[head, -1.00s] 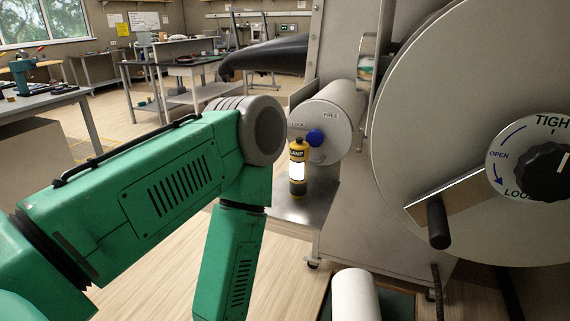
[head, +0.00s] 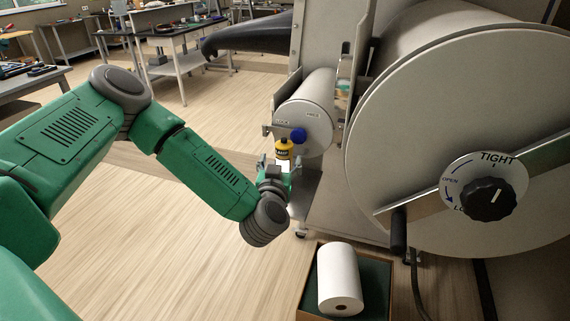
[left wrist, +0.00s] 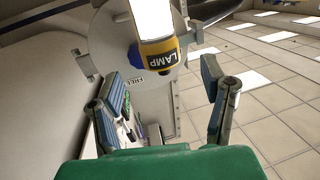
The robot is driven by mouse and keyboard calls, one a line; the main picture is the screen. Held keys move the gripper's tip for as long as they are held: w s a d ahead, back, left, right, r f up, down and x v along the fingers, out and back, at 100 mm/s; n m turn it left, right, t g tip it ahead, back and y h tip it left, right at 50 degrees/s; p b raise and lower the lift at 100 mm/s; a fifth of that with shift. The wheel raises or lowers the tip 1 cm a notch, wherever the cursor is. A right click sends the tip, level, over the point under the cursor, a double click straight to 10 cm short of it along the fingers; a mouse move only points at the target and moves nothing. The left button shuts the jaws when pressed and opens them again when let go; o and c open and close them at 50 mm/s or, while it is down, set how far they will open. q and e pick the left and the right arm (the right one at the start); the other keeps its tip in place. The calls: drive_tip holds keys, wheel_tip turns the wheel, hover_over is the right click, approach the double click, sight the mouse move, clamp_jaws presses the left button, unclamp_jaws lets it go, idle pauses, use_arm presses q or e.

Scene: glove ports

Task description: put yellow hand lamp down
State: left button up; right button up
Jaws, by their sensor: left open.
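Whether a finger touches the lamp I cannot tell. My right gripper is not in view.
A large round door (head: 440,130) with a black dial fills the right. The wooden floor at left is clear.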

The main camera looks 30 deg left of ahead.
sight(283, 150)
use_arm(q)
drive_tip(key=shift+x, duration=0.75)
drive_tip(key=x, duration=0.2)
drive_tip(key=r+p+x, duration=0.1)
drive_tip(key=x, duration=0.1)
drive_tip(key=shift+w+a, duration=0.1)
drive_tip(key=shift+a, duration=0.05)
drive_tip(key=shift+w+a+f, duration=0.1)
drive_tip(key=shift+w+a, duration=0.1)
drive_tip(key=shift+w, duration=0.3)
clamp_jaws()
